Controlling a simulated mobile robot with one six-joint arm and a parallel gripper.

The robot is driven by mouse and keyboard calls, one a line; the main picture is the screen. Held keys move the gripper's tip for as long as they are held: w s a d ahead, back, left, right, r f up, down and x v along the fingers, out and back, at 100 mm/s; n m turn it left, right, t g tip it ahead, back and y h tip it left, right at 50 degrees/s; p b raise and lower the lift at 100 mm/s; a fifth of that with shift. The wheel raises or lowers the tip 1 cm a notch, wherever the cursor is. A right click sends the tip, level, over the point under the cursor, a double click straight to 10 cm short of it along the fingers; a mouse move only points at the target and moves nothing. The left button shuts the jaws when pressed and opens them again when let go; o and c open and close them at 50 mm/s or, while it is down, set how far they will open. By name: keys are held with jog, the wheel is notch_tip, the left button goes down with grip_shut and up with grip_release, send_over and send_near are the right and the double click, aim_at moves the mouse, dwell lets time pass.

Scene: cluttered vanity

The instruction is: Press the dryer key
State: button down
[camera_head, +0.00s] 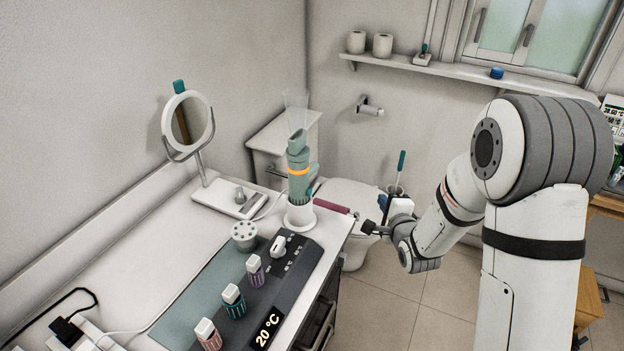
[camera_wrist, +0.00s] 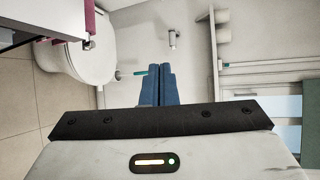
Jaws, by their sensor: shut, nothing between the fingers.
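A teal hair dryer (camera_head: 300,165) with an orange ring stands upright in a white round holder (camera_head: 299,216) at the counter's far right end. In front of it lies a dark control panel (camera_head: 268,290) with a lit 20 °C display (camera_head: 268,330) and small white markings. I cannot tell which marking is the dryer key. My gripper (camera_head: 382,201) is right of the dryer, beyond the counter edge, apart from the panel. In the wrist view its blue fingers (camera_wrist: 157,85) are together, with nothing between them. The panel and dryer are not visible there.
Capped bottles (camera_head: 233,301) and a white sliding piece (camera_head: 278,246) stand on or beside the panel. A perforated round pot (camera_head: 244,233) and a mirror (camera_head: 187,122) are to the left. A pink bar (camera_head: 331,206) is at the counter edge. The toilet (camera_head: 350,195) stands behind.

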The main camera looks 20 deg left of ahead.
aim_at(310, 192)
jog(key=s+a+f+m+t+y+p, duration=0.1)
jog(key=s+a+f+m+y, duration=0.1)
jog(key=a, duration=0.5)
jog(key=shift+s+m+y, duration=0.6)
jog(key=shift+m+y, duration=0.6)
jog(key=shift+p, duration=0.3)
jog(key=a, duration=0.8)
jog(key=shift+w+a, duration=0.35)
jog(key=shift+p, duration=0.3)
jog(key=shift+a+b, duration=0.2)
jog(key=shift+b, duration=0.3)
